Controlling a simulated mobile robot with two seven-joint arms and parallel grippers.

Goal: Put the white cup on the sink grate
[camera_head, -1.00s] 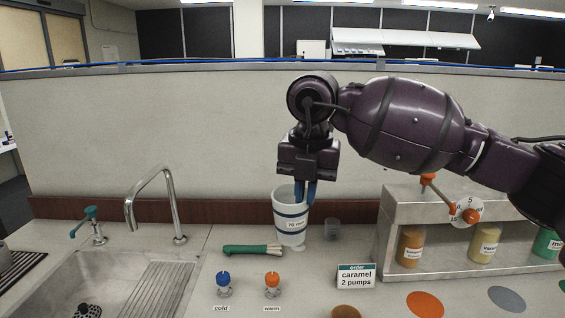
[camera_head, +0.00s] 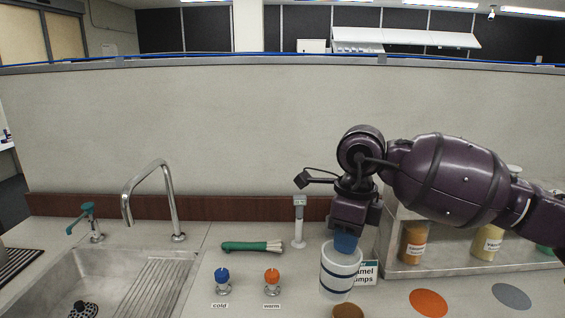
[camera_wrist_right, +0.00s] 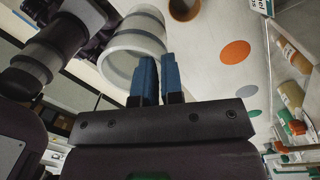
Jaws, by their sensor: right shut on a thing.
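The white cup (camera_head: 338,274) with dark bands is upright in the head view, in front of the order card. My right gripper (camera_head: 346,243) is above it, with its blue fingers at the cup's rim, and is shut on it. The head view does not make clear whether the cup's base touches the counter. In the right wrist view, the cup (camera_wrist_right: 128,50) is beside the blue fingers of the gripper (camera_wrist_right: 159,80). The ribbed sink grate (camera_head: 155,290) is at the lower left, bare, on the right side of the sink. My left gripper is not in view.
A curved faucet (camera_head: 168,195) and teal lever (camera_head: 88,210) stand behind the sink (camera_head: 60,285). A leek (camera_head: 250,246), the blue cold knob (camera_head: 222,277) and orange warm knob (camera_head: 272,278) lie between grate and cup. A white post (camera_head: 299,222) stands behind. The order card (camera_head: 369,270) is partly hidden.

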